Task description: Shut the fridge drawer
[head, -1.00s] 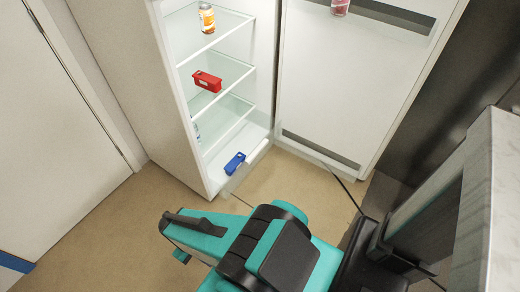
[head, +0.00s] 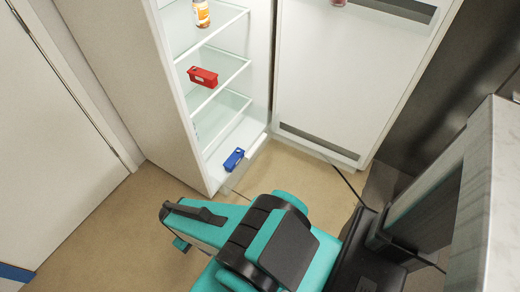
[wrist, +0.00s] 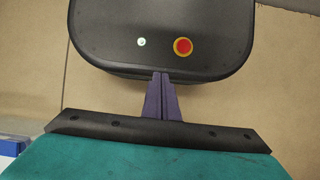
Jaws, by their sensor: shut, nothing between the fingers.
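The fridge (head: 120,90) stands open, its door (head: 350,80) swung out to the right. At the bottom of its inside is a pale drawer or ledge (head: 254,147); I cannot tell exactly how far it stands out. A blue box (head: 233,159) lies at its front. My arm reaches across the floor in front of the fridge, and its fingers are not clear in the head view. In the wrist view my gripper (wrist: 162,78) has its dark purple fingers together and empty, above my own black base. It is apart from the fridge.
A red box (head: 203,77) and an orange-labelled jar (head: 202,13) sit on the glass shelves. A pale counter (head: 480,200) is close on the right, with a dark cable (head: 345,185) near the door's foot. Tan floor (head: 110,235) is free at the left.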

